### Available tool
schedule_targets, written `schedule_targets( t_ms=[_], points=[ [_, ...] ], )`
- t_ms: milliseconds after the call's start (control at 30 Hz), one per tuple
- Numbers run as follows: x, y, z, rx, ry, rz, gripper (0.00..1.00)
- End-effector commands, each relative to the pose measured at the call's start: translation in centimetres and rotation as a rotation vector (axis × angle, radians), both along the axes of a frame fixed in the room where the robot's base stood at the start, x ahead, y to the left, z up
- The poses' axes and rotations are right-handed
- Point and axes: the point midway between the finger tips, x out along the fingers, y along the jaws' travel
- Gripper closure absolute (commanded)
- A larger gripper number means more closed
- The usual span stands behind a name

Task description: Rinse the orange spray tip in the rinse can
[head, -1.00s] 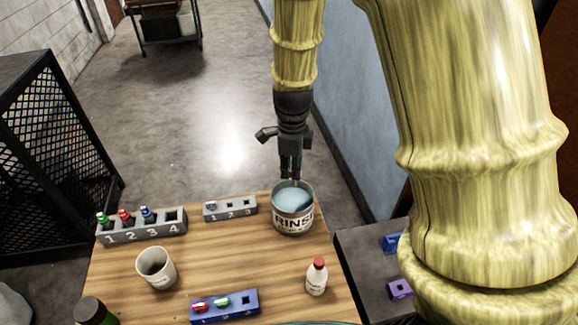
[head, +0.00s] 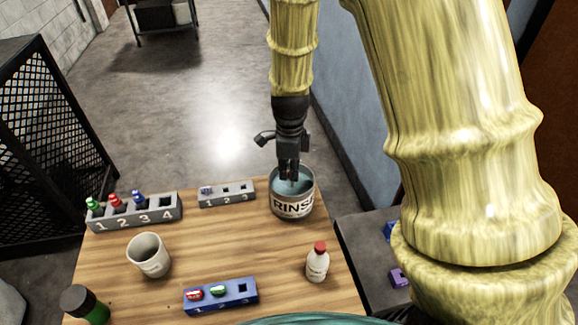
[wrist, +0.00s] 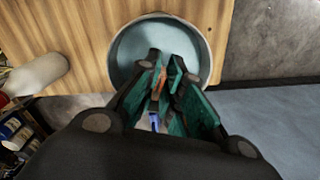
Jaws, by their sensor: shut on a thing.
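The rinse can (head: 293,207), a grey metal can lettered "RINSE" with bluish liquid inside, stands at the far right corner of the wooden table. My gripper (head: 289,176) points down at its mouth, and the fingertips overlap the opening. In the wrist view the can (wrist: 117,62) lies around my gripper (wrist: 162,75), whose fingers are closed on a small orange-brown piece, the orange spray tip (wrist: 158,80). Most of the tip is hidden between the fingers. I cannot tell whether it touches the liquid.
A grey rack (head: 135,215) numbered 1 to 4 holds green, red and blue pieces. A smaller grey rack (head: 227,195) and a blue rack (head: 222,295) are numbered 1 to 3. A white mug (head: 148,256), a red-capped bottle (head: 317,264) and a green-black bottle (head: 86,305) stand nearby.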

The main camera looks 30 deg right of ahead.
Motion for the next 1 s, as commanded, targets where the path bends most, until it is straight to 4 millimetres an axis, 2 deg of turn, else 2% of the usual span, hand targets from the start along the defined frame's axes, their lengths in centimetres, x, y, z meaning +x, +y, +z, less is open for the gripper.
schedule_targets(
  t_ms=[600,1000],
  points=[
    [0.0,0.0,-4.6,0.000,0.000,0.000,1.00],
    [0.0,0.0,-5.3,0.000,-0.001,0.000,1.00]
  ],
)
